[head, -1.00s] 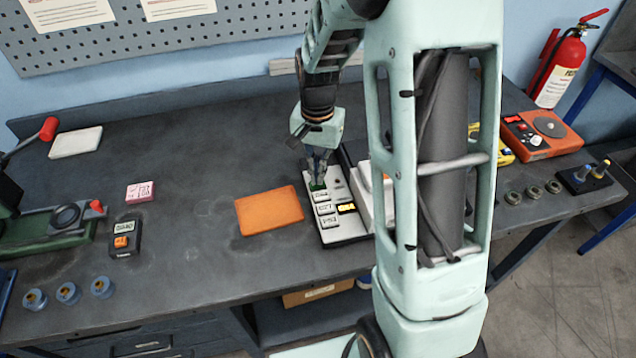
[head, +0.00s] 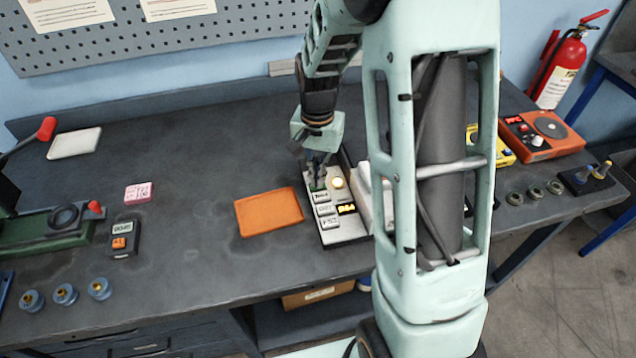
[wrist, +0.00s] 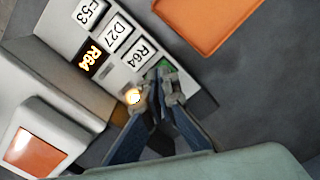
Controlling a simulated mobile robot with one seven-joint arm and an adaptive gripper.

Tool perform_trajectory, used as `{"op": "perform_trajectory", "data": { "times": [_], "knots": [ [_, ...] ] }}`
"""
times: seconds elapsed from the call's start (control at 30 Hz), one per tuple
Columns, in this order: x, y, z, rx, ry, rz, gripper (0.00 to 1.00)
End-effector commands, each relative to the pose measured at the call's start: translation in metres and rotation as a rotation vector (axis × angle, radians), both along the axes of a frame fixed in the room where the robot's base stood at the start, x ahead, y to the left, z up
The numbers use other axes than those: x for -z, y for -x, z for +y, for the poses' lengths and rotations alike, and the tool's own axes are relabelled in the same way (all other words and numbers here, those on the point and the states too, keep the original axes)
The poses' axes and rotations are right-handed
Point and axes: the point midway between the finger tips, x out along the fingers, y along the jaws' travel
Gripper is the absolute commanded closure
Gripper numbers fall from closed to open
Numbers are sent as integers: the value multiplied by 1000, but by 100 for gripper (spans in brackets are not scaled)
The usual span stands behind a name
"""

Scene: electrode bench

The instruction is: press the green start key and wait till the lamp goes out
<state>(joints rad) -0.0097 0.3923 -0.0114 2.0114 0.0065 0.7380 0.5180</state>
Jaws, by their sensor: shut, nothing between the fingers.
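A white control panel (head: 345,228) lies on the bench right of the orange tray. It carries several labelled keys, a small display (wrist: 93,58) reading R64, and a round lamp (head: 338,183) that is lit warm yellow. The lamp also glows in the wrist view (wrist: 132,96). The green start key (wrist: 158,68) is at the panel's upper end and is mostly hidden behind my fingertips. My gripper (head: 317,182) is shut and empty, pointing down with its tips at the green key. Whether the tips touch the key cannot be told.
The orange tray (head: 269,211) lies left of the panel. A white device with an orange window (wrist: 38,150) stands close beside the panel. A yellow device and an orange device (head: 541,135) sit farther right.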

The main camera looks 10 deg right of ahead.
Motion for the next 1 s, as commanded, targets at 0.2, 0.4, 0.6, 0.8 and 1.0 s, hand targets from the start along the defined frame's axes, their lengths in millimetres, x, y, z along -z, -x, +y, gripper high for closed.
{"op": "perform_trajectory", "data": {
  "times": [0.2, 0.4, 0.6, 0.8, 1.0],
  "knots": [
    [-18, 0, 0, 0, 0, -1, 100],
    [-34, 0, 0, 0, 0, 0, 100],
    [-51, 0, 0, 0, 0, -1, 100],
    [-60, 0, 0, 0, 0, -1, 100],
    [-58, 0, 0, 0, 0, 0, 100]
  ]
}}
